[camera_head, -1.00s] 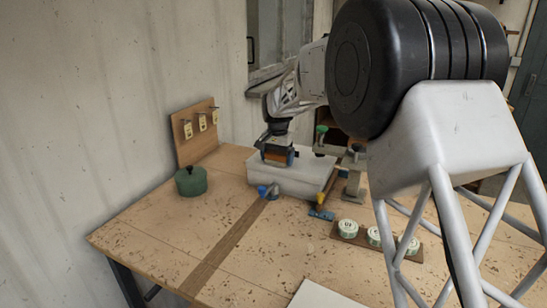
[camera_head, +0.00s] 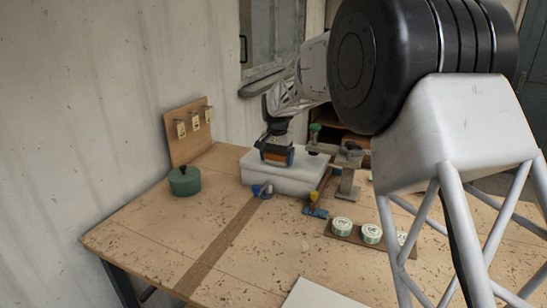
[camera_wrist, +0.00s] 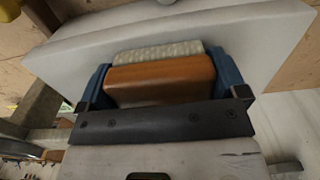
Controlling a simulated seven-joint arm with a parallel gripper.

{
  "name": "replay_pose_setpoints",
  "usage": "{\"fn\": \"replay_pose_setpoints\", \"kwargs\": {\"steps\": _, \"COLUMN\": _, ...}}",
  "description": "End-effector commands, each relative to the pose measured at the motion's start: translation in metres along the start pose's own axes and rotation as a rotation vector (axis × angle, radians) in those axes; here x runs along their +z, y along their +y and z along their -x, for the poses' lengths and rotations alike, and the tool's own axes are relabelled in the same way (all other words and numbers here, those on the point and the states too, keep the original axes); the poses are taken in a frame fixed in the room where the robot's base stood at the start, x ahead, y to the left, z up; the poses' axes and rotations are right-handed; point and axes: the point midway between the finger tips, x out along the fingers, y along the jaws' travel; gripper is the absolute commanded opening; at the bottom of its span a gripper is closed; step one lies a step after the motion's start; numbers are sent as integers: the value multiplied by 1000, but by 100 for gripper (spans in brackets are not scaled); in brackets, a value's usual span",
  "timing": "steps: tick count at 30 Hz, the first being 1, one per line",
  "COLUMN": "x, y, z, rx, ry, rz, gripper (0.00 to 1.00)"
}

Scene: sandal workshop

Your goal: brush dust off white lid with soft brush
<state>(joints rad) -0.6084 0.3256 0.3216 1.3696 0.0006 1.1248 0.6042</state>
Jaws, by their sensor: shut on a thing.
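The white lid (camera_head: 305,167) tops a white box near the back of the workbench. In the wrist view the lid's pale surface (camera_wrist: 268,45) fills the area beyond the brush. My gripper (camera_head: 277,157) is over the lid's left part, pointing down. Its two blue fingers (camera_wrist: 165,82) are shut on the soft brush, which has an orange-brown wooden body (camera_wrist: 160,76) and pale bristles (camera_wrist: 158,52). The bristles are at or close above the lid; contact is not clear. I cannot make out dust on the lid.
A green lidded pot (camera_head: 184,181) stands left, before a wooden board with hanging tags (camera_head: 188,131). A clamp-like stand (camera_head: 347,172) is close to the box's right. Blue and yellow small items lie at its front. Several round tins (camera_head: 342,223) sit front right. The bench's front left is clear.

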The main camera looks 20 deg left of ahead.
Motion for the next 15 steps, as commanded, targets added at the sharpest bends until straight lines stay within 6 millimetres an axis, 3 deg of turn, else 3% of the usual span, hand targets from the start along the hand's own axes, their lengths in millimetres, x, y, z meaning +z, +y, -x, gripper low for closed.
{"fn": "replay_pose_setpoints", "kwargs": {"steps": 15, "x": 0, "y": 22, "z": 1, "rx": 0, "ry": 0, "rz": 0, "gripper": 72}}
